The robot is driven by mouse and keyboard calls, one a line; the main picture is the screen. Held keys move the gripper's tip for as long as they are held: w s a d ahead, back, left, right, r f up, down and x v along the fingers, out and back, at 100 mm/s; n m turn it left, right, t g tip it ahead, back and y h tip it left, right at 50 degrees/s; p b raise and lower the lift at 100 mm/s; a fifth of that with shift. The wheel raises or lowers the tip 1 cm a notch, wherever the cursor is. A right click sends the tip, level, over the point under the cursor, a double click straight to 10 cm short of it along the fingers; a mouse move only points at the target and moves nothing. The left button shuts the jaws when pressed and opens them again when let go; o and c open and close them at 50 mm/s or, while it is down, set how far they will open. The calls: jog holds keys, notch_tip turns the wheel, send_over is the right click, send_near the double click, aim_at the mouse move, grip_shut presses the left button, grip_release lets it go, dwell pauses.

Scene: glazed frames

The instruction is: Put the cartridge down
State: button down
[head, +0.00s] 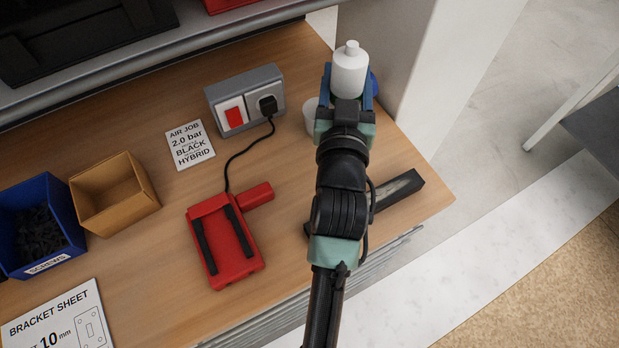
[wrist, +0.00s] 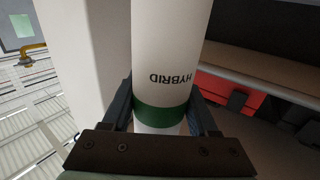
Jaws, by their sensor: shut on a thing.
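The cartridge (wrist: 165,60) is a white cylinder with a green band and the word HYBRID, upside down in the wrist view. In the head view its white body (head: 349,75) and narrow nozzle show at the top of my arm. My gripper (head: 347,88) is shut on it, with one finger on each side, over the back right part of the wooden bench (head: 290,150). The cartridge seems to be held above the bench; the wrist view shows no surface touching it. Its lower part is hidden by my gripper in the head view.
A white cup (head: 310,112) stands partly hidden left of my gripper. A socket box (head: 246,98) with a plug and cable, a red charger (head: 225,243), a card (head: 190,145), a cardboard bin (head: 115,193) and a blue screw bin (head: 38,225) occupy the bench. A dark bar (head: 400,190) lies beneath my arm.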

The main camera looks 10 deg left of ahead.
notch_tip(320, 180, down, 10)
jog(key=b, duration=0.1)
jog(key=shift+r+b, duration=0.2)
jog(key=shift+b, duration=0.2)
jog(key=shift+f, duration=0.2)
jog(key=shift+c, duration=0.8)
grip_release()
jog(key=shift+r, duration=0.1)
jog(key=s+b, duration=0.2)
jog(key=s, duration=1)
jog(key=shift+d, duration=0.2)
